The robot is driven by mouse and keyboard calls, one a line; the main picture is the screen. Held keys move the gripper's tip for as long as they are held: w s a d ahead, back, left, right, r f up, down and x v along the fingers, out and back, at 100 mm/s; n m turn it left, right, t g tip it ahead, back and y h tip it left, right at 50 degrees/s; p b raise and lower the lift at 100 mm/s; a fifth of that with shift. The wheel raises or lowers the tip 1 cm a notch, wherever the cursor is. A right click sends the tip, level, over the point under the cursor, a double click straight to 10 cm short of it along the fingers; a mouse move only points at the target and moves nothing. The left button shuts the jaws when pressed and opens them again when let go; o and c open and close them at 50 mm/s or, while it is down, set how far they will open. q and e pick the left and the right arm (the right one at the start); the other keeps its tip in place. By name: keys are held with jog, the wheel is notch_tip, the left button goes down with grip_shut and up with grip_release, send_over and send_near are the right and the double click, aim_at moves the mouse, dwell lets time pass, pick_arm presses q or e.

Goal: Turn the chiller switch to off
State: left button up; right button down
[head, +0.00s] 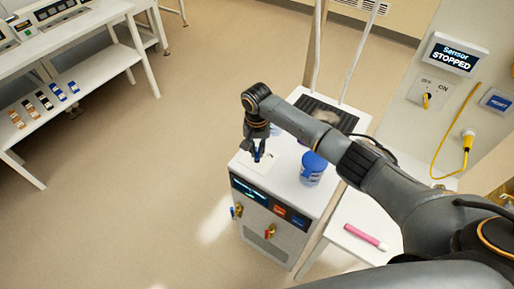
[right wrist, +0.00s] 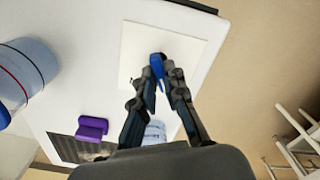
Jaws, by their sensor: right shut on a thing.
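The white chiller cabinet (head: 275,217) stands at the centre of the head view, with a lit display (head: 250,188) and blue and red valve handles on its front. A pale square plate (right wrist: 190,45) lies on its top. A small blue handle (right wrist: 157,64) stands at this plate. My right gripper (head: 259,155) reaches down over the cabinet top and is shut on the blue handle, seen best in the right wrist view (right wrist: 163,78). Any marks on the plate are too small to read, so the switch's setting cannot be told. My left gripper is not in view.
A blue-lidded jar (head: 313,169) stands close beside my right gripper. A purple object (right wrist: 92,128) is on the cabinet top. A wall panel carries a yellow knob (head: 427,101) and a "Sensor STOPPED" display (head: 455,55). A pink tube (head: 365,237) lies on a low white surface.

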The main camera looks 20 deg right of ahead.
aim_at(257, 153)
dwell(0.3)
jog(key=c, duration=1.4)
grip_release()
jog(key=shift+r, duration=0.1)
notch_tip(257, 153, up, 12)
